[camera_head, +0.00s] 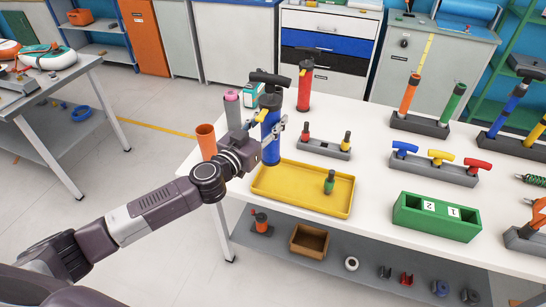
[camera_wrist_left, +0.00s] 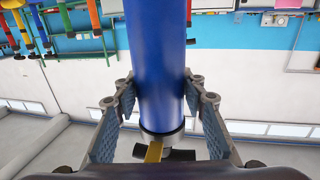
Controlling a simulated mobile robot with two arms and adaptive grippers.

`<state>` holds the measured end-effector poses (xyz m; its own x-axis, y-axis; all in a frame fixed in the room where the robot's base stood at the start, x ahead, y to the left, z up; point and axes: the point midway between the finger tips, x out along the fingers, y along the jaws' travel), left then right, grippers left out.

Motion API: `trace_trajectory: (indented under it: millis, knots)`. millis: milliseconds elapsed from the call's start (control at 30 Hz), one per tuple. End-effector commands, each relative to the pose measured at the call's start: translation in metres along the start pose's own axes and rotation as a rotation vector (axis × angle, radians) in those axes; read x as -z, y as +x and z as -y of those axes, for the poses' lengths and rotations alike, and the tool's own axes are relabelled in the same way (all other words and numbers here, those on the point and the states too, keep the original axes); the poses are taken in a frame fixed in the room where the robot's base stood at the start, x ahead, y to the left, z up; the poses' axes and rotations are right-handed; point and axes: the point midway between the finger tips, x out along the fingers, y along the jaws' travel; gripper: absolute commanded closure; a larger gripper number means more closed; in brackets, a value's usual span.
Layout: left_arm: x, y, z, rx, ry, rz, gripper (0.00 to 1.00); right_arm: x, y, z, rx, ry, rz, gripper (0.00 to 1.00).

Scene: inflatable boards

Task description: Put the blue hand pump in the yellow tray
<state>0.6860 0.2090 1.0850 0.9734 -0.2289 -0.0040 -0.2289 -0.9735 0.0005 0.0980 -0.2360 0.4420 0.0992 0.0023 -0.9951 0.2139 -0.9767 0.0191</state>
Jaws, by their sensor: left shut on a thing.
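The blue hand pump (camera_head: 270,145) has a dark T-handle on top and stands roughly upright. My left gripper (camera_head: 275,132) is shut on its barrel. The left wrist view shows the blue barrel (camera_wrist_left: 158,65) between the two finger pads (camera_wrist_left: 160,110). The yellow tray (camera_head: 275,197) lies on the white table. The pump's lower end overlaps the tray's back left edge in the picture; I cannot tell whether it touches. A small green object (camera_head: 329,182) is in the tray's right part. My right gripper is not in view.
A red pump (camera_head: 305,88) stands behind the blue one. An orange cup-like cylinder (camera_head: 206,141) and a grey cylinder with a pink top (camera_head: 232,110) stand left. A grey holder (camera_head: 324,149) is behind the tray, a green box (camera_head: 437,216) to its right. The tray's left and middle are bare.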

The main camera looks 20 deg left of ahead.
Motion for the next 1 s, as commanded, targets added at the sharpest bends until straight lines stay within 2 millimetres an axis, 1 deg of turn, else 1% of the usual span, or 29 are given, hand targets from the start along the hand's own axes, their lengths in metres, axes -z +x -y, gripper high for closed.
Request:
trace_trajectory:
  millis: [33, 133, 233, 433, 600, 733, 1000]
  knots:
    - [-0.021, 0.000, -0.001, 0.002, -0.007, 0.001, 0.98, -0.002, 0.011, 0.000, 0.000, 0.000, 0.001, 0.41]
    - [-0.044, 0.000, -0.001, 0.001, -0.007, -0.001, 0.98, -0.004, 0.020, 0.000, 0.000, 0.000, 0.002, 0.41]
    - [-0.058, 0.000, 0.000, 0.002, -0.005, -0.002, 0.98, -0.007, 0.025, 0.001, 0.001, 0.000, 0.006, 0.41]
    - [-0.072, 0.001, 0.000, 0.000, -0.002, -0.003, 0.98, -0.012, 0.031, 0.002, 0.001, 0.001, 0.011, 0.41]
    - [-0.097, 0.001, -0.001, 0.000, -0.005, -0.002, 0.98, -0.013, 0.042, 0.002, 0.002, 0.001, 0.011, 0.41]
    - [-0.105, 0.001, -0.001, -0.001, -0.001, -0.004, 0.98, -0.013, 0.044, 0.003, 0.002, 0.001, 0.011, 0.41]
    - [-0.104, 0.001, 0.000, -0.001, 0.001, -0.004, 0.98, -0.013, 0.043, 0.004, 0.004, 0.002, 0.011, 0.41]
